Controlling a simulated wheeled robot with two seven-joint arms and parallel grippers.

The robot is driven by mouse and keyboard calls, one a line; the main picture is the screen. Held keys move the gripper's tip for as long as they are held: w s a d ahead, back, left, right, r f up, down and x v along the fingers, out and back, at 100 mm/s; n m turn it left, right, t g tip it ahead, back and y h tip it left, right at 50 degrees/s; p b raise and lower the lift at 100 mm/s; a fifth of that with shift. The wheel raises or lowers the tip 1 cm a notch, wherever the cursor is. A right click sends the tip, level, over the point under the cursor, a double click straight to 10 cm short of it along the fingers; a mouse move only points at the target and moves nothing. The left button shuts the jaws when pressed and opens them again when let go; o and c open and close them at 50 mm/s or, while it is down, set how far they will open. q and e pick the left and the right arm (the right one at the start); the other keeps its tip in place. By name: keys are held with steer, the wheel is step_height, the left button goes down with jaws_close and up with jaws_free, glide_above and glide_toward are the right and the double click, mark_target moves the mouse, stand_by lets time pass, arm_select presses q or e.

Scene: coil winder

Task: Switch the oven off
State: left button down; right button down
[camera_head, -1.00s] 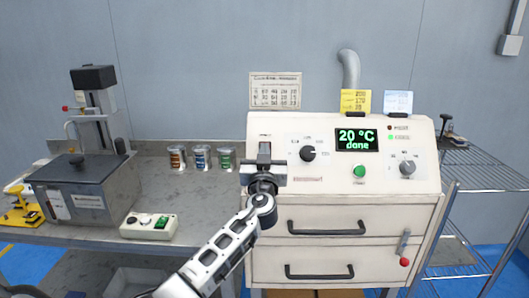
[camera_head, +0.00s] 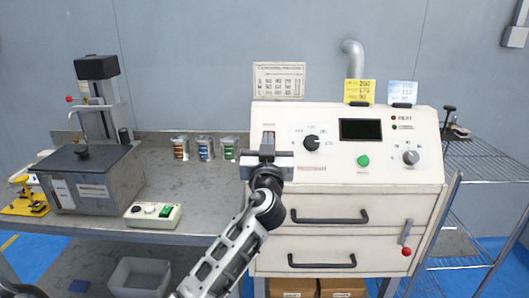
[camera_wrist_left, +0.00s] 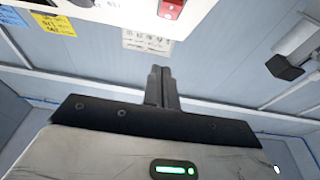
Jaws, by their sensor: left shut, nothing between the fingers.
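The oven (camera_head: 300,180) is a cream cabinet with a sloped control panel and two drawers with dark handles. Its display (camera_head: 361,129) is dark. The panel has a black knob (camera_head: 311,142), a green button (camera_head: 363,160) and a grey knob (camera_head: 410,157). A red rocker switch (camera_wrist_left: 171,8) shows at the top edge of the left wrist view; the gripper mostly hides it in the head view. My left gripper (camera_head: 267,146) is shut and empty in front of the panel's left end, by the switch. Its closed fingers (camera_wrist_left: 162,86) show in the wrist view; I cannot tell contact.
Three small cans (camera_head: 204,148) stand on the bench left of the oven. A lidded grey box (camera_head: 95,180) and a small control box (camera_head: 153,215) are further left. A wire shelf (camera_head: 480,163) stands right. A red-knobbed lever (camera_head: 406,240) sits on the oven's front.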

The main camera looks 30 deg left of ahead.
arm_select(q)
steer(key=shift+s+d+b, duration=0.15)
steer(key=shift+s+d, duration=0.35)
steer(key=shift+s, duration=0.3)
steer(key=shift+s+d+b, duration=0.15)
steer(key=shift+s+d, duration=0.3)
steer(key=shift+s, duration=0.35)
steer(key=shift+s+d+b, duration=0.15)
steer(key=shift+s+d, duration=0.35)
steer(key=shift+s, duration=0.3)
steer(key=s+d+f+m+g+h, duration=0.2)
steer(key=s+d+f+m+h, duration=0.15)
steer(key=f, duration=0.75)
steer(key=s+d+f+m+g+h, duration=0.1)
steer(key=s+d+f+m+h, duration=0.3)
steer(key=f, duration=0.6)
steer(key=s+d+f+g+h, duration=0.2)
steer(key=s+d+f+h, duration=0.1)
steer(key=s+f, duration=0.3)
steer(key=s+d+f+m+g+h, duration=0.1)
steer(key=s+d+f+g+h, duration=0.1)
steer(key=s+d+f, duration=0.4)
steer(key=s+h, duration=0.1)
steer(key=s, duration=0.3)
steer(key=shift+f, duration=0.35)
steer(key=shift+s, duration=0.1)
